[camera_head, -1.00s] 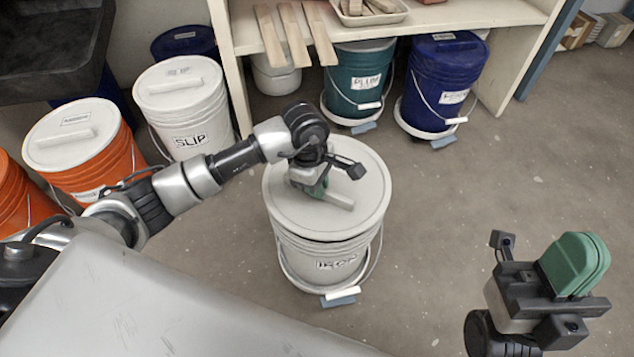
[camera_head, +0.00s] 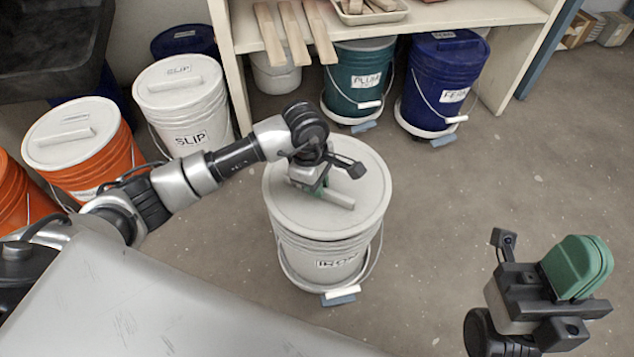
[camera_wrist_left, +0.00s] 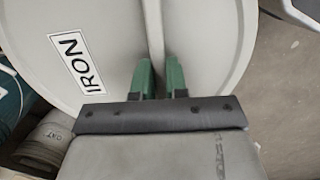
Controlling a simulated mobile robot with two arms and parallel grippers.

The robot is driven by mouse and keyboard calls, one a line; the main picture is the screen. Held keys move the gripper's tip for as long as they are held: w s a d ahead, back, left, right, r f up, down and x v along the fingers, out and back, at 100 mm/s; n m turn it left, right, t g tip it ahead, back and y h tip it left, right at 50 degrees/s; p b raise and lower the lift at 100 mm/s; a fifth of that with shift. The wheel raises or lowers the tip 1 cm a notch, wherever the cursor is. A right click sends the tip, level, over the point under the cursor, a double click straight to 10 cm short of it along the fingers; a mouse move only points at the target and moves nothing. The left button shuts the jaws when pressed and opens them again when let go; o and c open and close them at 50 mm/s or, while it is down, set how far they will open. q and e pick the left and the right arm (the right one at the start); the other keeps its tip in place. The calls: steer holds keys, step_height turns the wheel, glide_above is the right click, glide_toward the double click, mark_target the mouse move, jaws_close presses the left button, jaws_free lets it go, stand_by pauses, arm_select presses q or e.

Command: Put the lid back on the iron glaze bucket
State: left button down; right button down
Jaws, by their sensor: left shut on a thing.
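The white iron glaze bucket (camera_head: 320,262), labelled IRON, stands upright on the floor in the middle of the head view. Its white lid (camera_head: 345,222) lies over the bucket's mouth and looks about level; I cannot tell whether the rim is fully seated. In the left wrist view the lid (camera_wrist_left: 105,28) carries an IRON label. My left gripper (camera_head: 325,194) is shut on the bar handle of the lid, its green fingers on both sides of the handle (camera_wrist_left: 155,35). My right gripper (camera_head: 580,266) is at the lower right, away from the bucket, its green fingers seemingly together and empty.
A white slip bucket (camera_head: 190,110) and an orange bucket (camera_head: 95,165) stand at the left. A green bucket (camera_head: 350,85) and a blue bucket (camera_head: 440,80) stand under the shelf (camera_head: 450,18). The floor right of the iron bucket is clear.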

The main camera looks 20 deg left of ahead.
arm_select(q)
steer(key=shift+f+b, duration=0.8)
steer(key=shift+f, duration=0.05)
stand_by(1.3)
steer(key=c, duration=0.6)
jaws_free()
